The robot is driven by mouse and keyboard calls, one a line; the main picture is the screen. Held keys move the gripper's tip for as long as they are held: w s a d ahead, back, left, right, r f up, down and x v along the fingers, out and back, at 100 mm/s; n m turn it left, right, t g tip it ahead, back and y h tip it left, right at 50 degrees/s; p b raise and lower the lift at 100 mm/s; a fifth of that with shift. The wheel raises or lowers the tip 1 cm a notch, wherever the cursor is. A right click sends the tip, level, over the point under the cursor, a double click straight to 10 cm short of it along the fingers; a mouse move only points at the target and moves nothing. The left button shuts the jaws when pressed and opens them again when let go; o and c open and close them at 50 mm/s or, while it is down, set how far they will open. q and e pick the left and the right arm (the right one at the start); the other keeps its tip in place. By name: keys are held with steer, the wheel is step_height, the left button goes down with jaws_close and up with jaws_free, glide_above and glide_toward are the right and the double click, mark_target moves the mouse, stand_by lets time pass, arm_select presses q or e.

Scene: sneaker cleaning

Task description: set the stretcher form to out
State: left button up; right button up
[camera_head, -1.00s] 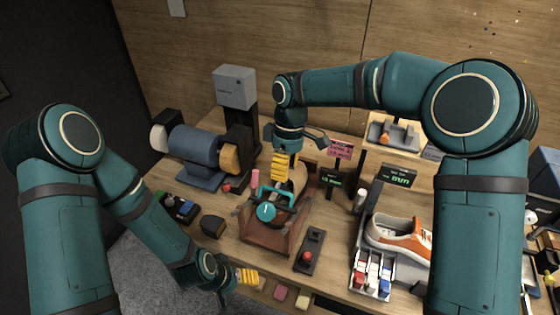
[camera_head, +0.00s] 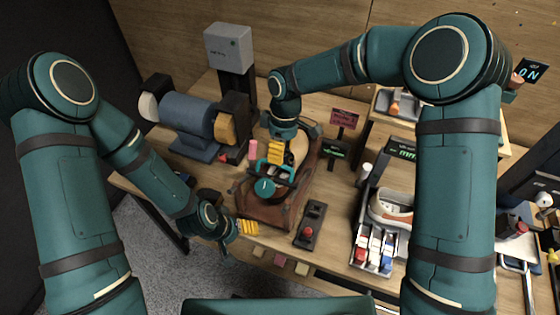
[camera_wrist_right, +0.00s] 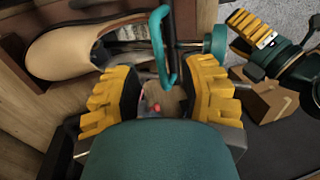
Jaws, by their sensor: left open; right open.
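The stretcher has a brown base (camera_head: 268,215), a teal knob (camera_head: 264,188) and a teal handle. Its tan shoe-shaped form (camera_wrist_right: 65,52) lies at the upper left of the right wrist view; in the head view my right arm partly hides it. My right gripper (camera_head: 276,153) is open and points down over the stretcher. In the right wrist view its yellow fingers (camera_wrist_right: 160,95) stand on either side of the teal handle (camera_wrist_right: 165,40), apart from each other; I cannot tell whether they touch it. My left gripper (camera_head: 247,227) is open and empty near the table's front edge.
A blue motor with buffing wheels (camera_head: 187,115) stands at the left. A switch box with a red button (camera_head: 309,226) is right of the stretcher. A shoe (camera_head: 391,208) lies behind a rack of bottles (camera_head: 373,250). A small display (camera_head: 336,150) stands behind the stretcher.

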steer(key=shift+s+a+f, duration=0.1)
steer(key=shift+s+f, duration=0.1)
steer(key=shift+f, duration=0.8)
steer(key=shift+s+a+f, duration=0.1)
steer(key=shift+s+f, duration=0.05)
steer(key=shift+f, duration=0.8)
steer(key=shift+o, duration=0.2)
jaws_close()
